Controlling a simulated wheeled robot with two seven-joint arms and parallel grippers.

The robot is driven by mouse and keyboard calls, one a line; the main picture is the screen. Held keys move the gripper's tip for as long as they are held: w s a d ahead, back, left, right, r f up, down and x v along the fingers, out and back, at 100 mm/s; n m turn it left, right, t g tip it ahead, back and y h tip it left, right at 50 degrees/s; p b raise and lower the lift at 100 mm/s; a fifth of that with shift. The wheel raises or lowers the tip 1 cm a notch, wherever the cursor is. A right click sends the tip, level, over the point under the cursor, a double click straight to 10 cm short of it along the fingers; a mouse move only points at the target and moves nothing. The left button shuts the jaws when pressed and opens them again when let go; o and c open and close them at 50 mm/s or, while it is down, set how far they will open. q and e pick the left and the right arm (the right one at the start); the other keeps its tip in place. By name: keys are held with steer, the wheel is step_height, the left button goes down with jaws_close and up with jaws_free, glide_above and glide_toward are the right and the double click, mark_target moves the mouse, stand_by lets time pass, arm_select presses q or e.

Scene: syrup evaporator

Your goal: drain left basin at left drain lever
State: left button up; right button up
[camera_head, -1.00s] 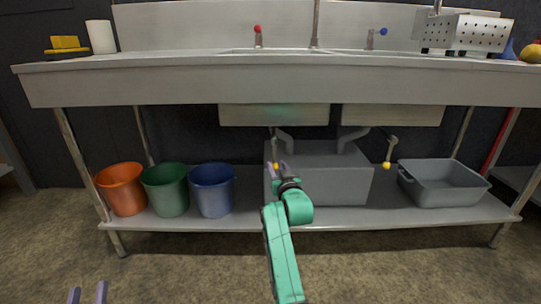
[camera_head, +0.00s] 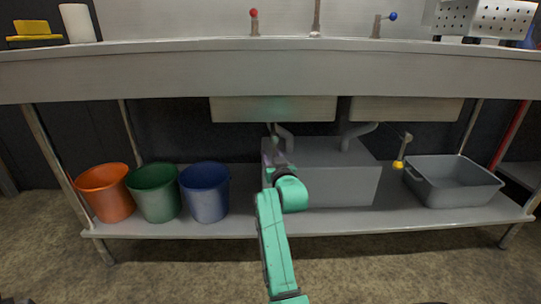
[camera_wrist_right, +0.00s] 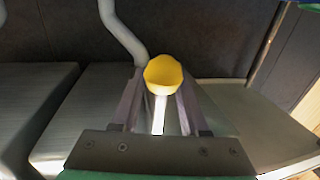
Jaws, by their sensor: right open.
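The left basin (camera_head: 235,110) hangs under the steel counter. The left drain lever (camera_head: 273,128) hangs below it; its lower end is hidden by my right gripper (camera_head: 272,153) in the head view. In the right wrist view, the lever's yellow knob (camera_wrist_right: 163,74) is between the fingertips of my open right gripper (camera_wrist_right: 160,90), with its pale rod (camera_wrist_right: 160,113) behind it. I cannot tell whether the fingers touch the knob. My left gripper is not in view.
The right drain lever's yellow knob (camera_head: 398,164) hangs farther right. A grey box (camera_head: 340,185) with pipes stands behind my right gripper. Orange (camera_head: 105,192), green (camera_head: 154,192) and blue (camera_head: 205,192) buckets stand left, and a grey tub (camera_head: 452,187) right, on the lower shelf.

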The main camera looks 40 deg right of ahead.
jaws_close()
stand_by(1.4)
